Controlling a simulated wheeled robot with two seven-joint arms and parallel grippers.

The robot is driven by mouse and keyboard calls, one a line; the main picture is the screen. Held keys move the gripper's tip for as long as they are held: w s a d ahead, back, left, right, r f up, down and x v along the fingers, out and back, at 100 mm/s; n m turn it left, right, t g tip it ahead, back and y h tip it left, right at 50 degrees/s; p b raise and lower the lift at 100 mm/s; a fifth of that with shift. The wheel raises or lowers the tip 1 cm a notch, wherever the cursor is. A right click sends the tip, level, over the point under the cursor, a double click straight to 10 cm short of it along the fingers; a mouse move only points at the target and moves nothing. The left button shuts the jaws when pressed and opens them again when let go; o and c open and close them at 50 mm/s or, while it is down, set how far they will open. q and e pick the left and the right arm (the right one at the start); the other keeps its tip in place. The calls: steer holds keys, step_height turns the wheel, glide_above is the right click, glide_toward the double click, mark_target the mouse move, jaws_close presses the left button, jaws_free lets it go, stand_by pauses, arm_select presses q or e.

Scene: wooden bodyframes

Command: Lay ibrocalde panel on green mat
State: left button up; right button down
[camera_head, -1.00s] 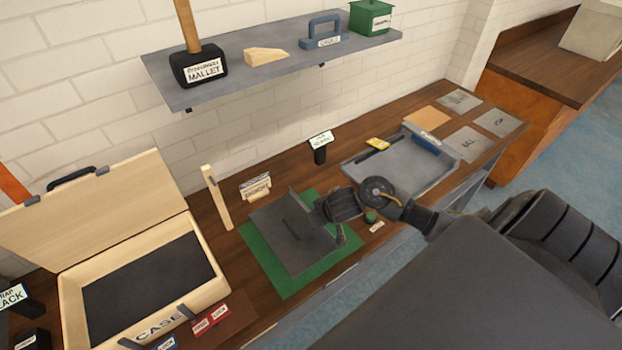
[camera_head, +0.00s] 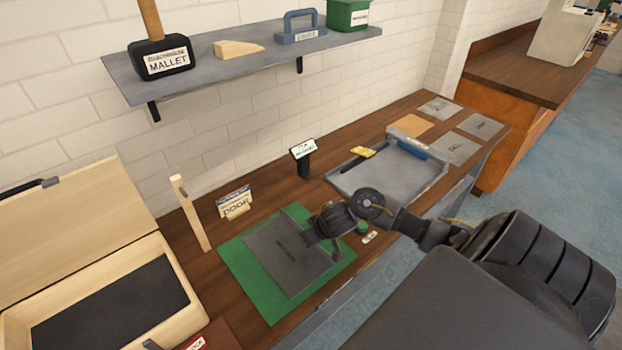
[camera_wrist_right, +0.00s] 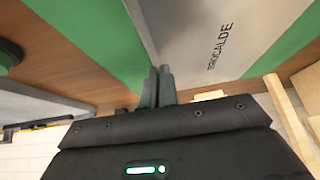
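The ibrocalde panel (camera_head: 278,262) is a flat dark grey plate with its name printed on it and a raised lip on its right side. It lies over the green mat (camera_head: 240,272), with green showing around it; I cannot tell whether it fully touches the mat. My right gripper (camera_head: 322,240) is at the lip. In the right wrist view its fingers (camera_wrist_right: 158,84) are close together on the edge of the panel (camera_wrist_right: 205,40), with the green mat (camera_wrist_right: 98,30) on both sides. My left gripper is out of view.
An open wooden case (camera_head: 180,301) stands at left. A wooden upright (camera_head: 190,212) and a door card (camera_head: 235,203) stand behind the mat. A grey tray (camera_head: 380,180) and a small green round object (camera_head: 362,228) are to the right. A shelf (camera_head: 240,62) hangs above.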

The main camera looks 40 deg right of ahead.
steer(key=shift+a, duration=0.1)
steer(key=shift+f, duration=0.2)
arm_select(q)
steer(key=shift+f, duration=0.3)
arm_select(e)
steer(key=c, duration=1.7)
jaws_free()
steer(key=shift+r, duration=0.15)
arm_select(q)
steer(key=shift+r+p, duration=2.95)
steer(key=shift+p, duration=0.05)
arm_select(e)
steer(key=shift+v, duration=6)
